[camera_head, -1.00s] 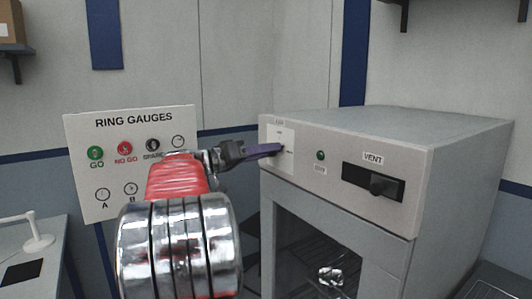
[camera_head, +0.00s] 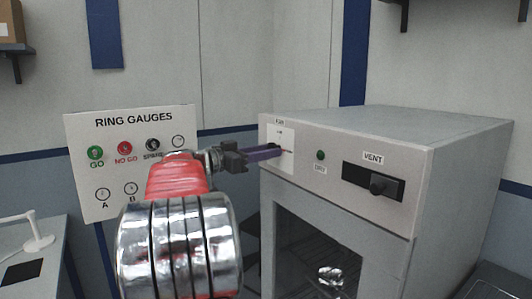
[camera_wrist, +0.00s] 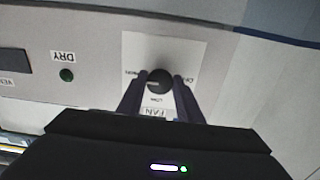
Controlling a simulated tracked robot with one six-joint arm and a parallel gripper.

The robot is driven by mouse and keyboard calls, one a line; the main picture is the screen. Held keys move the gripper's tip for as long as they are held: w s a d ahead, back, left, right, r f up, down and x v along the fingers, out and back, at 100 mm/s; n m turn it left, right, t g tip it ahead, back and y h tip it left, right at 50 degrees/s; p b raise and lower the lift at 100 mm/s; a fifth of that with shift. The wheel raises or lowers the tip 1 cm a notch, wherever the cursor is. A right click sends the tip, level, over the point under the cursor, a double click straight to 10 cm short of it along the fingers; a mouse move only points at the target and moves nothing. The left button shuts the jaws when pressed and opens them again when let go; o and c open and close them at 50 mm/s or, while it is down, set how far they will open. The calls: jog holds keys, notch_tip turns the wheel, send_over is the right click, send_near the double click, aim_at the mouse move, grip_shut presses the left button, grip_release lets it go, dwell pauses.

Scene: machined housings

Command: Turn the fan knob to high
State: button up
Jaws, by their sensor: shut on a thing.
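The fan knob (camera_wrist: 158,80) is a small dark round knob on a white plate on the grey cabinet's front. In the wrist view, which is upside down, a light mark on the knob points left toward a small blurred label. The LOW and FAN labels lie below it. My gripper (camera_wrist: 159,77) has one dark purple finger on each side of the knob and is shut on it. In the head view my gripper (camera_head: 282,152) reaches the white plate (camera_head: 286,165) from the left; the knob is hidden there by the fingers.
A green DRY lamp (camera_head: 320,155) and a dark VENT slot with a knob (camera_head: 378,184) sit to the right on the cabinet (camera_head: 420,225). A RING GAUGES board (camera_head: 80,125) hangs behind my arm. A white stand (camera_head: 38,242) is at the far left.

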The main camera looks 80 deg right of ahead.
jog(key=o, duration=1)
jog(key=shift+o, duration=0.2)
jog(key=v, duration=1.3)
jog(key=shift+w+a, duration=0.3)
